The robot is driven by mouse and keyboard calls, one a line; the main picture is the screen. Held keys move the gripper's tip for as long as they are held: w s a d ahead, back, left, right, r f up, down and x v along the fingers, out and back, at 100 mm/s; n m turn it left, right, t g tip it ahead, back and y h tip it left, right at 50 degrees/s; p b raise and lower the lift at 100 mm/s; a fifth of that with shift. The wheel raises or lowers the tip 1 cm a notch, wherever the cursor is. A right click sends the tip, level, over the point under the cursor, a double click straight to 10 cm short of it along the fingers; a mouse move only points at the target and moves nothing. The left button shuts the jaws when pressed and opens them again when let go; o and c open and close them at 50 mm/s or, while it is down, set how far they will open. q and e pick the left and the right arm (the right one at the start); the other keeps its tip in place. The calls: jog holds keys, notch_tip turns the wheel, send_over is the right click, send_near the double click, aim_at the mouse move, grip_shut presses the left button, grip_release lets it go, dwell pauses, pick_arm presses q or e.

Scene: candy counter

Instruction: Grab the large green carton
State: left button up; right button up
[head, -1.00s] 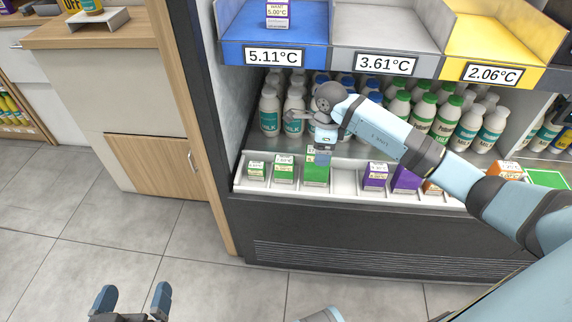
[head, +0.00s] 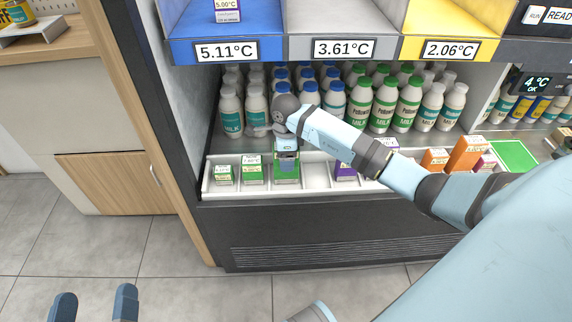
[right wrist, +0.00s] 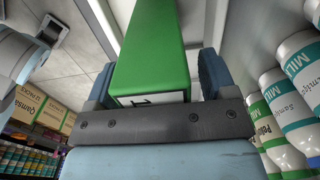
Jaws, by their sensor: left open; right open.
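The large green carton (head: 287,173) stands in the white tray at the front of the cooler, the rightmost and tallest of three green cartons. My right gripper (head: 287,150) comes down over its top, which is partly hidden. In the right wrist view the green carton (right wrist: 155,50) stands between the two open blue fingers, with a white label near its lower end. Whether the fingers touch it is hard to tell. My left gripper (head: 93,306) is open and empty over the floor at the bottom left.
A medium green carton (head: 252,171) and a small green carton (head: 222,175) stand to the left in the white tray (head: 316,181). A purple carton (head: 345,171) is to the right. Milk bottles (head: 358,104) stand close behind. Coloured bins with temperature labels hang above.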

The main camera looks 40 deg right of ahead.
jog(key=shift+c, duration=0.3)
jog(key=c, duration=1.3)
jog(key=shift+r, duration=0.1)
